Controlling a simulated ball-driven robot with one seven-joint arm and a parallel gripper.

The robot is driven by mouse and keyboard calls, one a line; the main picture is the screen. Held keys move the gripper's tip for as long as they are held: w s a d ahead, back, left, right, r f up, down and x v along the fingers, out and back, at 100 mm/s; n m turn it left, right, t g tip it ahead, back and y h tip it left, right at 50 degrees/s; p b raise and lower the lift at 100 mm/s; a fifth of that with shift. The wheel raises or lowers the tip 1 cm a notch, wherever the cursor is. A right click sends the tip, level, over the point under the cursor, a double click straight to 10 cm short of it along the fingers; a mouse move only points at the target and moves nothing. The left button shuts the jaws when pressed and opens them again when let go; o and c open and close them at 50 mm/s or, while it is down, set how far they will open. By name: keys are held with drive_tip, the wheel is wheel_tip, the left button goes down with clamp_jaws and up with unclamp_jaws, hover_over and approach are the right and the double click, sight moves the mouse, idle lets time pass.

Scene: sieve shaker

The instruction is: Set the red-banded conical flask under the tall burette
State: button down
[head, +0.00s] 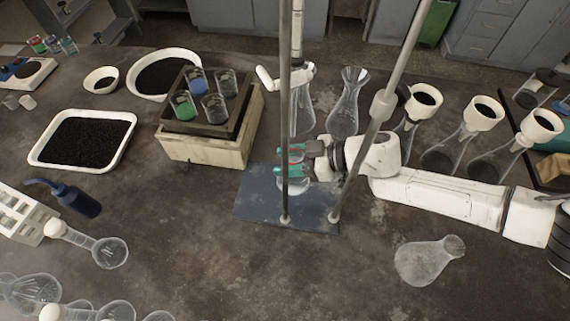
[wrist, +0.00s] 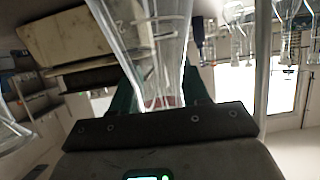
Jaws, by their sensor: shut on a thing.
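My gripper (head: 292,163) is shut on the red-banded conical flask (head: 294,186), whose rounded clear base shows just below the teal fingers, over the dark stand plate. In the wrist view the flask's clear glass (wrist: 150,45) runs between the fingers, with its red band (wrist: 160,102) low between them. The tall burette (head: 297,35) rises behind the left stand rod, with a white tap (head: 287,76) well above and behind the gripper. The left rod crosses in front of the fingers and hides part of the flask. I cannot tell whether the flask touches the plate.
The stand plate (head: 254,207) bears two tall rods, with a white clamp (head: 382,104) on the right one. A wooden crate (head: 205,150) with several beakers stands left. Several flasks, including a clear one (head: 344,118), stand behind and right. A flask (head: 426,262) lies front right.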

drive_tip(key=shift+w+a, duration=0.1)
drive_tip(key=shift+a, duration=0.15)
drive_tip(key=shift+f, duration=1.75)
drive_tip(key=c, duration=0.5)
unclamp_jaws()
drive_tip(key=v, duration=1.2)
drive_tip(key=shift+b, duration=0.4)
